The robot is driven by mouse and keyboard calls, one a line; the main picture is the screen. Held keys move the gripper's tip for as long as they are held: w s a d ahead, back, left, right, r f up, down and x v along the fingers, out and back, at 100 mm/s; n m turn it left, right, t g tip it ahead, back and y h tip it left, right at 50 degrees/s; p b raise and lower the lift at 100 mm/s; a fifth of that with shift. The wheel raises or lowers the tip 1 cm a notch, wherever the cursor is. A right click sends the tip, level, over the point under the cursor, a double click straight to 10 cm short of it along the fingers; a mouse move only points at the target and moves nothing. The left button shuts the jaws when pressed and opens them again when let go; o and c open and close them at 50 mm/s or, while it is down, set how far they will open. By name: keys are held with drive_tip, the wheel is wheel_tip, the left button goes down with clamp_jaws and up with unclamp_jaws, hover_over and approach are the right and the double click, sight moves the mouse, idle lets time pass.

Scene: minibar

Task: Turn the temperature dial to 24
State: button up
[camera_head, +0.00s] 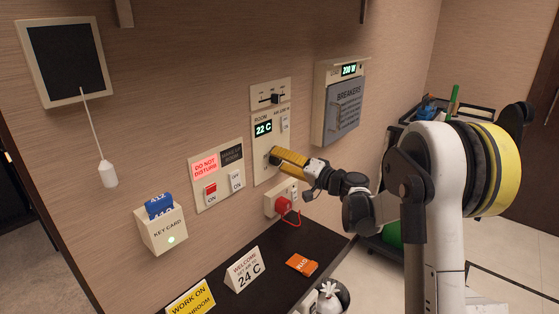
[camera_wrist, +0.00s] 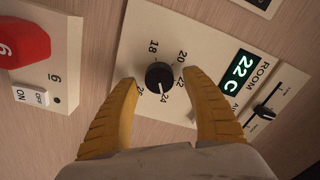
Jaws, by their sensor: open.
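The temperature dial is a round black knob (camera_wrist: 160,76) on a cream wall panel (camera_wrist: 135,45). The numbers 18 to 26 are printed around it; I cannot clearly read its pointer. The display (camera_wrist: 240,67) reads 22 C, also in the head view (camera_head: 263,129). My gripper (camera_wrist: 160,79) is open, with one yellow finger on each side of the knob; I cannot tell whether they touch it. In the head view my gripper (camera_head: 274,156) is at the lower part of the panel and hides most of the dial.
A slider (camera_wrist: 262,111) sits beside the display. Left are a switch panel (camera_head: 218,178) and a key card holder (camera_head: 163,231). A red plug (camera_head: 283,206) is below, a breaker box (camera_head: 344,105) right.

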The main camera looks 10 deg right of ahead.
drive_tip(key=v, duration=1.1)
drive_tip(key=shift+s+d, duration=0.15)
drive_tip(key=shift+s, duration=0.1)
drive_tip(key=s+a+n+g+h, duration=0.2)
drive_tip(key=s+a+g+h, duration=0.3)
drive_tip(key=s+a, duration=0.75)
drive_tip(key=s+d+f+n+g+h, duration=0.1)
drive_tip(key=s+d+f+h, duration=0.1)
drive_tip(key=s, duration=0.8)
drive_tip(key=s+d+f+n+g+h, duration=0.1)
drive_tip(key=s+d+f+h, duration=0.2)
drive_tip(key=s, duration=0.6)
drive_tip(key=shift+s+f+n+h, duration=0.3)
drive_tip(key=shift+s+n, duration=0.1)
